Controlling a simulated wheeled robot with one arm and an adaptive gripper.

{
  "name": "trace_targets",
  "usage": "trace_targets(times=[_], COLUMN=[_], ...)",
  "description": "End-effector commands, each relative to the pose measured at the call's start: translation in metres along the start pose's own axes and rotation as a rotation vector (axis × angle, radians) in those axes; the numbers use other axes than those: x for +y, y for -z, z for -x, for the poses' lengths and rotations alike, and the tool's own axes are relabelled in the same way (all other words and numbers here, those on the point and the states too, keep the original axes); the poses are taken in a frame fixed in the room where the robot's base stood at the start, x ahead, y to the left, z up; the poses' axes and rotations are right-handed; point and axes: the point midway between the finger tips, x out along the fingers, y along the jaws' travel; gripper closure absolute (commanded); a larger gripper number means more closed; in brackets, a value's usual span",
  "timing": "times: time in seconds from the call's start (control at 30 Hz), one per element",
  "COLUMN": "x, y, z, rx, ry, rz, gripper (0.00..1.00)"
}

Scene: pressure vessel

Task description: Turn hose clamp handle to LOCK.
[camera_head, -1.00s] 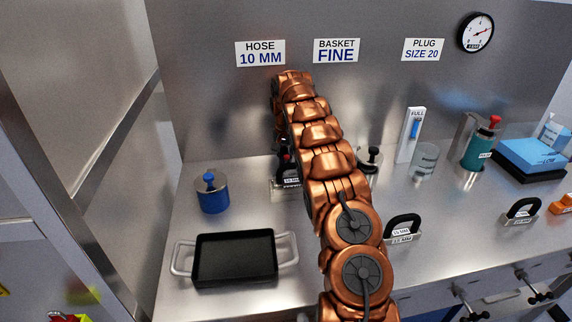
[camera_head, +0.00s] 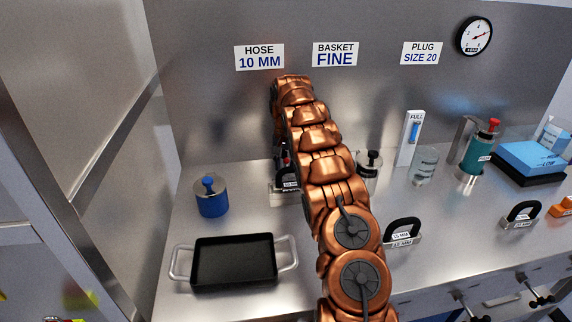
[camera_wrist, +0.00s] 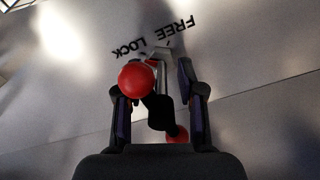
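In the wrist view, the clamp handle shows as a large red ball knob (camera_wrist: 138,80) on a dark bar, with a smaller red ball (camera_wrist: 177,134) below it. A silver metal piece (camera_wrist: 161,56) shows just beyond the knob. The printed words LOCK (camera_wrist: 130,48) and FREE (camera_wrist: 178,28) are on the metal surface behind, tilted in view. My gripper (camera_wrist: 155,85) has its fingers apart, one on each side of the handle. The left finger is close beside the large knob; I cannot tell if it touches. In the head view my arm hides the gripper and most of the clamp.
A black-handled 10 MM block (camera_head: 287,185) stands by my arm. A blue weight (camera_head: 211,199) and a black tray (camera_head: 235,260) are to the left. A dark-topped metal weight (camera_head: 369,163) and a 15 MM block (camera_head: 403,232) are to the right. The front bench is clear between items.

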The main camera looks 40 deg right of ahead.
Motion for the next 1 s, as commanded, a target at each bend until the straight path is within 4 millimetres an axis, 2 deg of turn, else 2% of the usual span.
trace_targets(times=[0.17, 0.5, 0.8, 1.0], x=[-0.001, 0.000, 0.000, 0.001], y=[0.001, 0.000, 0.000, -0.001], z=[0.010, 0.053, 0.070, 0.074], rx=[0.002, 0.004, 0.002, 0.000], ry=[0.002, 0.002, 0.001, 0.000], rz=[0.001, 0.001, 0.001, 0.000], gripper=[0.61, 0.61, 0.61, 0.61])
